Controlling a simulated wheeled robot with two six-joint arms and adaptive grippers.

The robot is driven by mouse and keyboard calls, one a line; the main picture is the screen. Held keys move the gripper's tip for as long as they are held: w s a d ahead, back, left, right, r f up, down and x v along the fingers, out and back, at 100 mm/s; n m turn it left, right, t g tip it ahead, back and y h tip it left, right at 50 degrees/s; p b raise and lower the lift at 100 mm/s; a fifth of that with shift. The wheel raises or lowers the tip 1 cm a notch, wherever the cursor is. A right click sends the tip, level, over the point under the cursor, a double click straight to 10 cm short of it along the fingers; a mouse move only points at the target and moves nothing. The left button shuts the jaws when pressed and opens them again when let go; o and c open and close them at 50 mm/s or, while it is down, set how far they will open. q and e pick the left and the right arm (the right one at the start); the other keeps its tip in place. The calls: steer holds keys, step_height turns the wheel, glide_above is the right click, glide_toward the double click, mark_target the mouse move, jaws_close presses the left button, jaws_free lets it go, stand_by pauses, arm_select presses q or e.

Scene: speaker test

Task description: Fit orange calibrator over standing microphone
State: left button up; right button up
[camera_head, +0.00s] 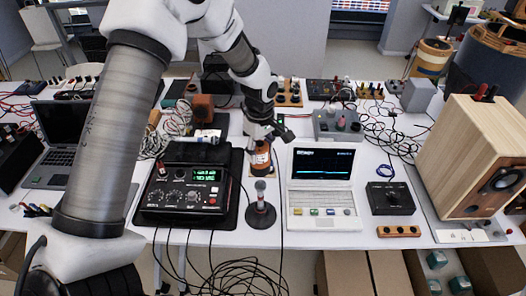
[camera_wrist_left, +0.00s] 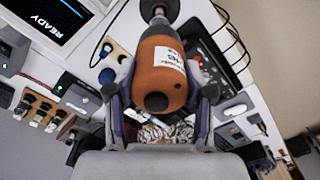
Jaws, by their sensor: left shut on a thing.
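The orange calibrator (camera_head: 260,160) has a white label and is held by my left gripper (camera_head: 262,138). In the left wrist view, the calibrator (camera_wrist_left: 160,72) sits between both fingers of the gripper (camera_wrist_left: 160,95), with a dark round hole in its near end. The grey microphone (camera_head: 260,188) stands upright on a round black base (camera_head: 260,216), just below the calibrator in the head view. At the top of the left wrist view, the microphone (camera_wrist_left: 155,9) lines up with the calibrator's far end. I cannot tell whether they touch. My right gripper is not in view.
A black device with green digits (camera_head: 188,190) stands left of the microphone base, and a white laptop (camera_head: 322,185) stands to its right. A wooden speaker (camera_head: 478,155) is at the far right. Cables lie across the table (camera_head: 345,235) and hang over its front edge.

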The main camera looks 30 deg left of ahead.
mark_target(261, 163)
arm_select(q)
steer(key=f+b, duration=0.2)
steer(key=f, duration=0.1)
steer(key=shift+w, duration=0.2)
step_height(261, 163, down, 2)
steer(key=shift+s+f+b, duration=0.15)
steer(key=shift+f+b, duration=0.1)
steer(key=shift+b, duration=0.95)
steer(key=shift+f+b, duration=0.4)
steer(key=shift+f, duration=1)
steer(key=shift+f, duration=0.55)
steer(key=o, duration=1.5)
